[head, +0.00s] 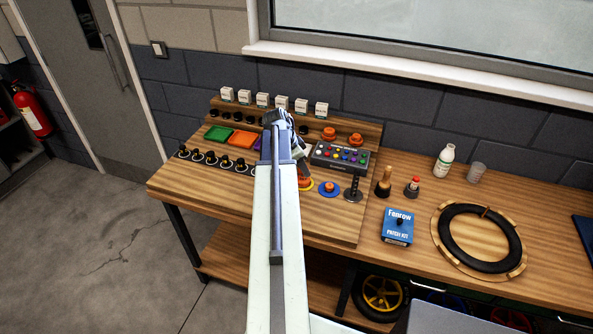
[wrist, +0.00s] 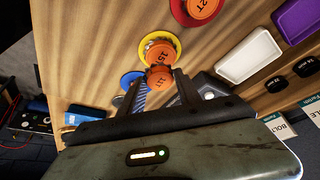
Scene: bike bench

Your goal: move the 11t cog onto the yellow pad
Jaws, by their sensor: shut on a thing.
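The 11t cog (wrist: 159,80) is orange and sits between the fingertips of my gripper (wrist: 160,76) in the wrist view. The yellow pad (wrist: 176,37) lies just beyond it and carries another orange cog (wrist: 157,52), whose label looks like 15T. The held cog overlaps that cog in the picture; I cannot tell whether they touch. In the head view my gripper (head: 304,169) points down over the yellow pad (head: 309,188), and my arm hides part of the pad.
A red pad with an orange cog (wrist: 200,7) and a blue pad (wrist: 130,78) flank the yellow pad. A black post (head: 353,189) and a control box with coloured buttons (head: 341,157) stand close by. Green (head: 218,133) and orange trays lie left of my arm.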

